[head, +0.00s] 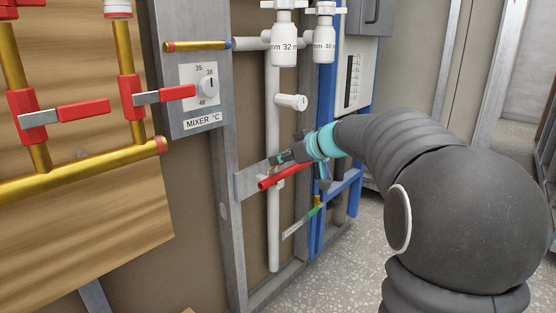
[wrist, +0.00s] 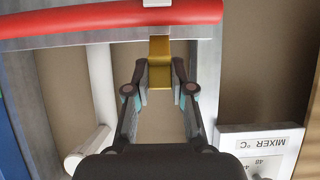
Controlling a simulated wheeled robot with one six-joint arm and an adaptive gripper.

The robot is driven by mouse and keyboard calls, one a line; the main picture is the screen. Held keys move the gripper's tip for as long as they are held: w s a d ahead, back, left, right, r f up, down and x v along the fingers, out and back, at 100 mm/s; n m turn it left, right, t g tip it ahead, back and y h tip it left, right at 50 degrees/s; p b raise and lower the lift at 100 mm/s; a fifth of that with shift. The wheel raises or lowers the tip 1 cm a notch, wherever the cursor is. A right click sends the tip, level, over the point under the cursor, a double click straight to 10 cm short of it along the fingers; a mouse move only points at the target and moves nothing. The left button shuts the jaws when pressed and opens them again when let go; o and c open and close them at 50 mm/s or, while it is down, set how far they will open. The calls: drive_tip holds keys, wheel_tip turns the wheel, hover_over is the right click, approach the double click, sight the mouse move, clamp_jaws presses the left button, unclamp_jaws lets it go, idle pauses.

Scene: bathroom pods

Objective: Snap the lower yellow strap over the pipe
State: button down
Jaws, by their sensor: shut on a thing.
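In the wrist view a yellow strap (wrist: 160,50) stands between the fingertips of my gripper (wrist: 161,82), which is shut on it. The strap's far end is close to a red pipe (wrist: 90,22) that crosses the top of that view; I cannot tell whether they touch. In the head view my gripper (head: 287,158) is just above the red pipe (head: 272,182), in front of a grey metal rail (head: 246,186). A small white piece (wrist: 157,3) shows at the pipe's far side in the wrist view.
A vertical white pipe (head: 273,235) runs beside the red pipe, with a white stub (head: 292,101) above. The mixer panel (head: 200,88) and red-handled valves (head: 80,111) are left. A blue frame (head: 327,235) stands right. Speckled floor (head: 365,270) is open at lower right.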

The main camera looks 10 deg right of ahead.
drive_tip(key=shift+s+d+f+t+y, duration=0.3)
drive_tip(key=shift+f+t+y, duration=0.6)
drive_tip(key=shift+t, duration=0.5)
drive_tip(key=shift+s+d+f+t+y, duration=0.2)
drive_tip(key=shift+f+t+y, duration=0.5)
drive_tip(key=shift+t+y, duration=0.55)
drive_tip(key=shift+s+d+f+t+y, duration=0.3)
drive_tip(key=shift+f+t+y, duration=0.55)
drive_tip(key=shift+t, duration=0.7)
drive_tip(key=shift+a, duration=0.1)
drive_tip(key=shift+r, duration=0.1)
drive_tip(key=c, duration=1)
unclamp_jaws()
drive_tip(key=v, duration=1.2)
